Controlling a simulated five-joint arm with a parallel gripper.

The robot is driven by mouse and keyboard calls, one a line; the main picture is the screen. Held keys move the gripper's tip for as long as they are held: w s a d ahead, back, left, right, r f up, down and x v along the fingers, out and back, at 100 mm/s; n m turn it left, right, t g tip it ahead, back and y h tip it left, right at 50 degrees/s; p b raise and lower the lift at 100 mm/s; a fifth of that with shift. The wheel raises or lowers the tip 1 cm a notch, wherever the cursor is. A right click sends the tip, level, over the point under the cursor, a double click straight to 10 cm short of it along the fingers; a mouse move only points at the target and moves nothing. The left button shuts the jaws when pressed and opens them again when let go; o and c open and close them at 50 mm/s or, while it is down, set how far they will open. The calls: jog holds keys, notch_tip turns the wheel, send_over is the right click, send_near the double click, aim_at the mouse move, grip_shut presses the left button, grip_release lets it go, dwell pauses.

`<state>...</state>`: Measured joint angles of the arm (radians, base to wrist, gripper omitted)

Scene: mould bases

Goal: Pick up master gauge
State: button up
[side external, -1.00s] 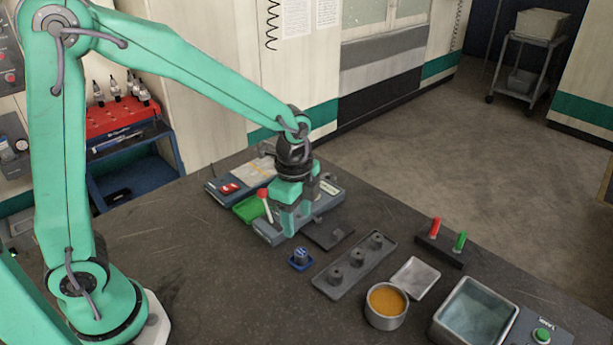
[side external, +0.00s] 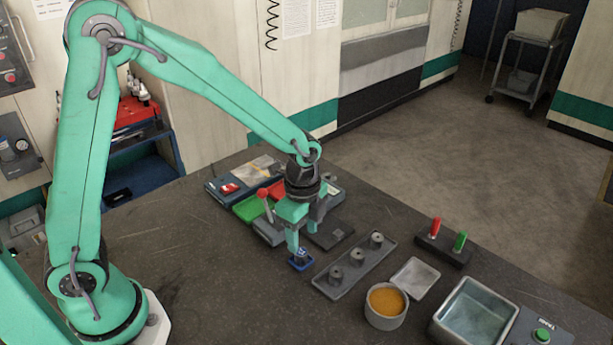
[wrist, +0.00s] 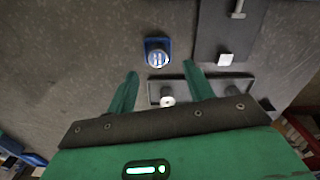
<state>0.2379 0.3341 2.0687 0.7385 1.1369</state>
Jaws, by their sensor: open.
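A grey tray with several round posts (side external: 327,287) lies close to the right of the gauge. A cup of orange material (side external: 386,303) stands front right. Bench left of the gauge is clear.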

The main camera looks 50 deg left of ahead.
aim_at(301, 251)
jog(key=shift+s+a+f, duration=0.1)
jog(key=shift+f, duration=1.2)
jog(key=shift+s+f, duration=0.1)
jog(key=shift+f, duration=1.2)
jog(key=shift+c, duration=0.4)
grip_shut()
